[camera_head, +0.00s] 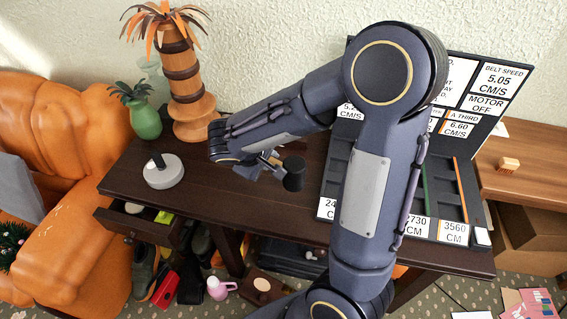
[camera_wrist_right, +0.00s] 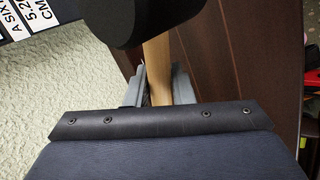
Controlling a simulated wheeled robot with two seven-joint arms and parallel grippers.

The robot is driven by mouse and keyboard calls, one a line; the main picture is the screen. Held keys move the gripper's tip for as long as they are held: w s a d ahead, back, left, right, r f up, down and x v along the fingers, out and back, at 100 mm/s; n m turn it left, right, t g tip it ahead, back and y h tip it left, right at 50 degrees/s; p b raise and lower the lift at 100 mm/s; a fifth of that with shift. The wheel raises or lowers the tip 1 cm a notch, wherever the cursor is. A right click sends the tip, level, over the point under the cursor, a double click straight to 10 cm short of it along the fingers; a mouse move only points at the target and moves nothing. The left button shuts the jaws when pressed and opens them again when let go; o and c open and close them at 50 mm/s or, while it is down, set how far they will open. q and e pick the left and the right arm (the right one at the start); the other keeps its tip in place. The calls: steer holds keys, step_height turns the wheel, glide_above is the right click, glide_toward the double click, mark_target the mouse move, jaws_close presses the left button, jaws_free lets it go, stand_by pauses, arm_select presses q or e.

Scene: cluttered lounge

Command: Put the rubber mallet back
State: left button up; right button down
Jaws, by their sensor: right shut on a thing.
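My right gripper (camera_head: 263,164) is shut on the rubber mallet (camera_head: 293,174) and holds it over the dark wooden table (camera_head: 225,194). The mallet's black head points to the right of the gripper. In the right wrist view the fingers (camera_wrist_right: 157,86) sit on either side of the pale wooden handle, with the black head (camera_wrist_right: 150,18) beyond them, cut by the top edge. My right arm hides part of the table and the display board. My left gripper is out of view.
A white round base with a black upright (camera_head: 163,172) stands at the table's left end, above an open drawer (camera_head: 140,226). A wooden palm ornament (camera_head: 187,85) and green vase (camera_head: 145,119) stand behind. A dark slotted display (camera_head: 465,185) fills the right. The table's left-middle is clear.

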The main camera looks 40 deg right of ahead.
steer(key=w+d+f, duration=0.1)
steer(key=d+f, duration=0.1)
steer(key=w+d+f, duration=0.4)
steer(key=f, duration=0.1)
steer(key=shift+w+d+p, duration=0.1)
steer(key=shift+w+p, duration=0.1)
steer(key=shift+p, duration=0.2)
steer(key=shift+w+d+f, duration=0.15)
steer(key=shift+f, duration=1.65)
steer(key=shift+f+b, duration=0.15)
steer(key=shift+b, duration=0.15)
steer(key=c, duration=1.7)
jaws_free()
steer(key=shift+o, duration=0.8)
